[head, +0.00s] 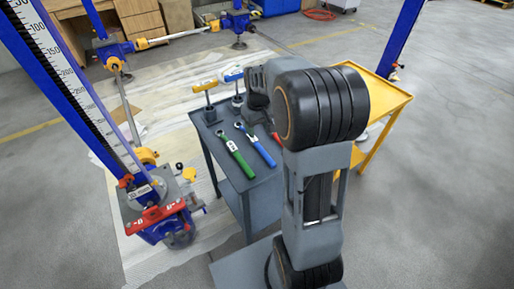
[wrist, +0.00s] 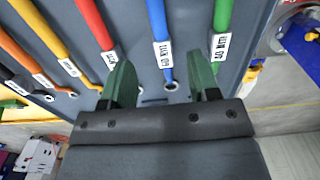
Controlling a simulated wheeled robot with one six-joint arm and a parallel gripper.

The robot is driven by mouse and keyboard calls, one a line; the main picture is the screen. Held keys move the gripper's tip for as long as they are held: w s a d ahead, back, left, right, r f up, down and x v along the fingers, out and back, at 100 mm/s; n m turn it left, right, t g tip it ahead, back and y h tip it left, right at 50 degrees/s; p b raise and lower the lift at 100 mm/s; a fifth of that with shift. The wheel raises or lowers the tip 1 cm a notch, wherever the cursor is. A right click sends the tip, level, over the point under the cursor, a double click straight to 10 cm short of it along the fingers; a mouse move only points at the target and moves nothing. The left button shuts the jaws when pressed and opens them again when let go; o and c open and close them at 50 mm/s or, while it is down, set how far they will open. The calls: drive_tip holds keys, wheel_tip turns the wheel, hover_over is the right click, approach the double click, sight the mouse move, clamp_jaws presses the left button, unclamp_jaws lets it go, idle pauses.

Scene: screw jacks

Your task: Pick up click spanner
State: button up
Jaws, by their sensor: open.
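Several long-handled tools lie side by side on a dark cart top, each with a small white label that I cannot read surely; I cannot tell which is the click spanner. In the wrist view a blue-handled tool (wrist: 158,25) lies between my gripper's fingers. A green-handled one (wrist: 221,18) is to its right and a red-handled one (wrist: 94,25) to its left. My gripper (wrist: 163,68) is open, its two green fingers apart. In the head view the green tool (head: 239,158) and blue tool (head: 262,153) show; my arm hides the gripper and others.
The dark cart (head: 222,205) also bears yellow-topped (head: 205,86) and blue-topped (head: 233,75) T-handled tools. A yellow cart (head: 380,85) stands behind my arm. A blue screw jack stand (head: 60,85) is at left. The floor at right is clear.

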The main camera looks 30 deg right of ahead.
sight(258, 145)
drive_tip(key=shift+d+f+b, duration=0.1)
drive_tip(key=shift+f+b, duration=0.65)
drive_tip(key=shift+f, duration=3.75)
drive_tip(key=shift+c, duration=0.3)
clamp_jaws()
